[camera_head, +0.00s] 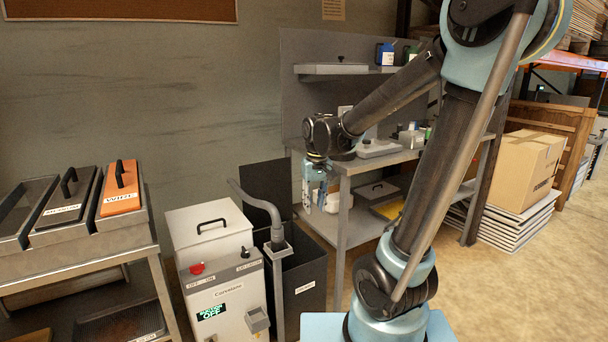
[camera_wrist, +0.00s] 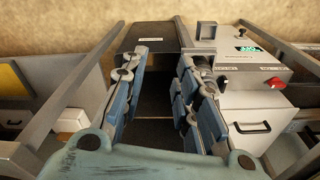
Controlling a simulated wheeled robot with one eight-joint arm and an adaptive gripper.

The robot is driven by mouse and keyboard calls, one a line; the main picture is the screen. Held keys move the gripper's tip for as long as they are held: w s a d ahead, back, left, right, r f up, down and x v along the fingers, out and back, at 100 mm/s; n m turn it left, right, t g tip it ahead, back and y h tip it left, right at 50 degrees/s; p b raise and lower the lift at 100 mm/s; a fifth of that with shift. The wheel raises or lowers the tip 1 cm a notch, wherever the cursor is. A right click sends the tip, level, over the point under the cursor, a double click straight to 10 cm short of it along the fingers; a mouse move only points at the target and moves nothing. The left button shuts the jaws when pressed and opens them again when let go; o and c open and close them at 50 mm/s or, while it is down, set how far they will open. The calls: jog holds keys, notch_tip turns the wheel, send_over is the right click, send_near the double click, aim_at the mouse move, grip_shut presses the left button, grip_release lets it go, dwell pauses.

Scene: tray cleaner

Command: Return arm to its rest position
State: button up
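My arm reaches from the right of the head view toward the middle. My gripper (camera_head: 314,200) hangs there, pointing down, in front of the shelf bench and above the dark bin. In the wrist view my gripper (camera_wrist: 162,60) has its two blue-padded fingers spread apart. Nothing shows between them except the dark bin (camera_wrist: 152,104) beyond. The gripper is open and empty.
A white machine (camera_head: 228,300) with a red button and a display reading OFF stands left of the bin (camera_head: 306,287). A rack with lidded trays (camera_head: 121,198) is at far left. A metal bench (camera_head: 345,222) stands behind my arm. A cardboard box (camera_head: 520,170) is at right.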

jog(key=s+d+f+m+t, duration=0.1)
jog(key=s+d+f+m, duration=0.2)
jog(key=s+d, duration=1.2)
notch_tip(320, 180, down, 3)
jog(key=shift+s+d, duration=0.35)
jog(key=shift+s, duration=0.8)
